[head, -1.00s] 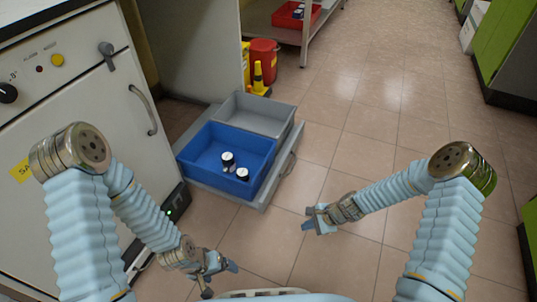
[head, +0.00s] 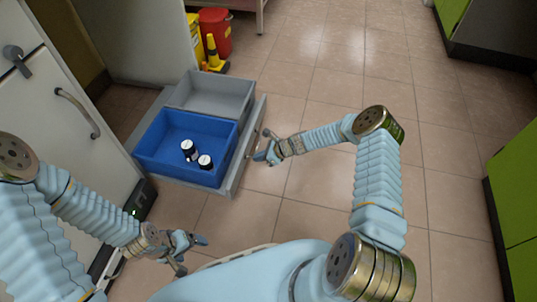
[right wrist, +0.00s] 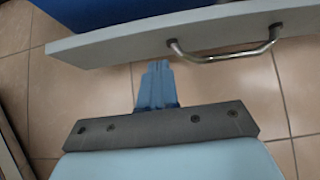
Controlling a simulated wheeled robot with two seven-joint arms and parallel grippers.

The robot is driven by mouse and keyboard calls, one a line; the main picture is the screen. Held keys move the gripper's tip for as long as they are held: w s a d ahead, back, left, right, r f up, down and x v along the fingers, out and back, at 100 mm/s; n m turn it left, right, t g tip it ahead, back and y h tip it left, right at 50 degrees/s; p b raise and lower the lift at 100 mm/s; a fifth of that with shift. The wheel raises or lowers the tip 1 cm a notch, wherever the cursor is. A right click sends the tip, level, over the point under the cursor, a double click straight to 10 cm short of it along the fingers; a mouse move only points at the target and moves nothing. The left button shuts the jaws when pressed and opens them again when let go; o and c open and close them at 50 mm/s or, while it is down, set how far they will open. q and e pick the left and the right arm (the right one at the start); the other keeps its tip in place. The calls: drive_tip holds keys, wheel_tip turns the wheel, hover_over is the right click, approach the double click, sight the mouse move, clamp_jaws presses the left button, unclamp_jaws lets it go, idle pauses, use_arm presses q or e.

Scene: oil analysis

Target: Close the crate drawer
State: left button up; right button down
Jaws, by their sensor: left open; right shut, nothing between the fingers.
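The crate drawer stands pulled out low above the floor, and its grey front panel (head: 243,148) faces right in the head view. It holds a blue crate (head: 150,172) and a grey crate (head: 230,88). The front panel (right wrist: 120,44) also shows in the right wrist view, with a metal bar handle (right wrist: 240,56). My right gripper (head: 262,156) is shut and empty, close to the outside of the front panel near the handle. In the right wrist view its fingertips (right wrist: 158,66) point at the panel, left of the handle; contact cannot be told. My left gripper (head: 192,254) is open and empty, apart from the drawer.
Two black-and-white containers (head: 197,154) stand in the blue crate. A white cabinet (head: 65,125) is at the left. The tiled floor (head: 310,85) to the right is clear.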

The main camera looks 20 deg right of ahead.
sight(243, 157)
use_arm(q)
drive_tip(key=shift+f, duration=0.1)
use_arm(e)
drive_tip(key=shift+w+a, duration=0.55)
drive_tip(key=shift+a, duration=0.3)
drive_tip(key=shift+w+a, duration=0.5)
drive_tip(key=shift+a, duration=0.3)
